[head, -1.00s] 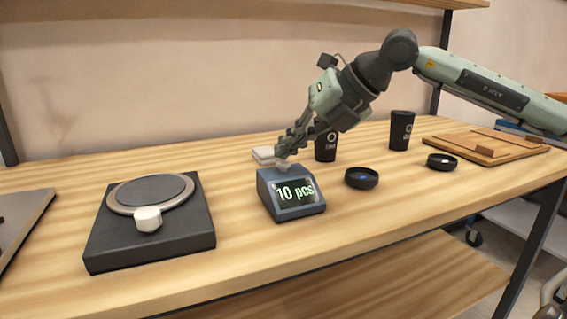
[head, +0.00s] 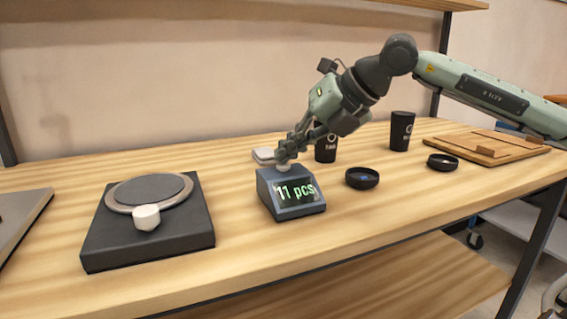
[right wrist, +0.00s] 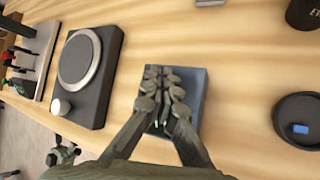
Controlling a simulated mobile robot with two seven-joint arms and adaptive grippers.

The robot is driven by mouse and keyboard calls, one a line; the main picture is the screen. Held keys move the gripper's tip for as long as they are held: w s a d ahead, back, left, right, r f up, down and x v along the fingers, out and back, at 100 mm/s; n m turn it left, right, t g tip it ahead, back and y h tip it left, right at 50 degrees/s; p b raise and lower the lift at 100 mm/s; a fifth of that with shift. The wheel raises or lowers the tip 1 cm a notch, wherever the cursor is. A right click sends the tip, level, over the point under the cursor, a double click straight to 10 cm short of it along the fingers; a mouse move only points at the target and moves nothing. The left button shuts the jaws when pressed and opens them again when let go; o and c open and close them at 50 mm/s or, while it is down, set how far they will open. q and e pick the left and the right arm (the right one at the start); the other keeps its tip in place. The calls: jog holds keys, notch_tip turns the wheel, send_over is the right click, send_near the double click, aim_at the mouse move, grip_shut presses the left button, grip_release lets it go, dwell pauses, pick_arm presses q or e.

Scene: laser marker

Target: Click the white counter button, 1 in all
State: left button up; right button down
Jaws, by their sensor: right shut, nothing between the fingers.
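The counter (head: 291,197) is a blue-grey box on the table with a slanted screen reading "11 pcs" in green. The white counter button (head: 284,168) shows as a pale rim on its top, mostly covered by my fingers. My right gripper (head: 283,157) is shut and empty, tilted down with its fingertips at the button, seemingly touching it. In the right wrist view the shut fingers (right wrist: 164,80) lie over the counter (right wrist: 197,95) and hide the button. My left gripper is not in view.
A dark device with a round plate and white knob (head: 147,217) stands left of the counter. Black cups (head: 401,130), small black dishes (head: 362,178) and a wooden board (head: 485,148) are to the right. A pale block (head: 263,155) lies behind the counter.

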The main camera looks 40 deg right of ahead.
aim_at(286, 165)
dwell(0.3)
jog(key=shift+r+p, duration=0.9)
jog(key=shift+r, duration=0.1)
notch_tip(286, 165, up, 5)
jog(key=p, duration=0.4)
jog(key=shift+p, duration=0.3)
jog(key=shift+w, duration=0.1)
